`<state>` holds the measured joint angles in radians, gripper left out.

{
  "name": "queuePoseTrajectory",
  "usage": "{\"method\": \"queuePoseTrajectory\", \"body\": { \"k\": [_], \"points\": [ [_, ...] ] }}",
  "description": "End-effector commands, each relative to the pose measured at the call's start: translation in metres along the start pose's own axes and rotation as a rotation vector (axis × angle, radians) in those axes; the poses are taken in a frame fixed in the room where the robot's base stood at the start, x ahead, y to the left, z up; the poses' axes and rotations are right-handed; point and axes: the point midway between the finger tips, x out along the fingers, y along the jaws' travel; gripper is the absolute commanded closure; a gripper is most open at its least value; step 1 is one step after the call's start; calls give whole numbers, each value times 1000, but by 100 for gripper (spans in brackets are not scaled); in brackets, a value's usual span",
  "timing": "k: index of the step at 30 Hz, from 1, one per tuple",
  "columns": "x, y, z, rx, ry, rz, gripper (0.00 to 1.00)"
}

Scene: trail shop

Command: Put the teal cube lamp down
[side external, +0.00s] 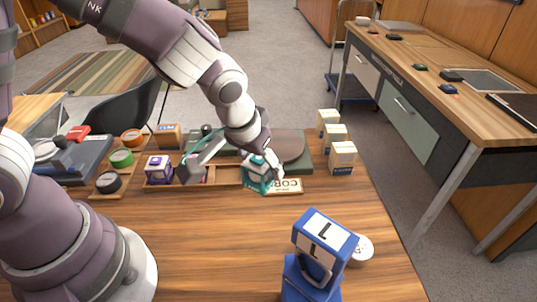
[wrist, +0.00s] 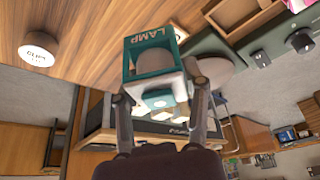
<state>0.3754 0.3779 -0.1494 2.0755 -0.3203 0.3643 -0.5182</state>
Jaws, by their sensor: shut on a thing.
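The teal cube lamp (side external: 257,178) has a teal frame with white panels. It is between my gripper's fingers at the far middle of the wooden table, by the right end of a shallow wooden tray (side external: 228,181) and a cream name sign (side external: 289,186). I cannot tell whether the lamp's base touches anything.
A purple-framed cube (side external: 159,170) stands at the tray's left end. A green stove-like unit (side external: 306,137) is behind, with cream boxes (side external: 342,157) to its right. A blue "L" box (side external: 322,248) and white puck (side external: 362,249) are in front. The table's front middle is clear.

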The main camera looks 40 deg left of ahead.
Motion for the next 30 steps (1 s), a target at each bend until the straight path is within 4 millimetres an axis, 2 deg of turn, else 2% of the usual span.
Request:
{"method": "queuePoseTrajectory", "body": {
  "k": [1,4,16,28,29,30],
  "points": [
    [-1,12,8,63,0,26,93],
    [0,26,20,146,2,61,93],
    [66,29,50,166,1,70,93],
    [73,29,53,163,3,70,93],
    [73,29,53,163,3,70,53],
    [73,29,53,163,4,70,47]
  ]
}}
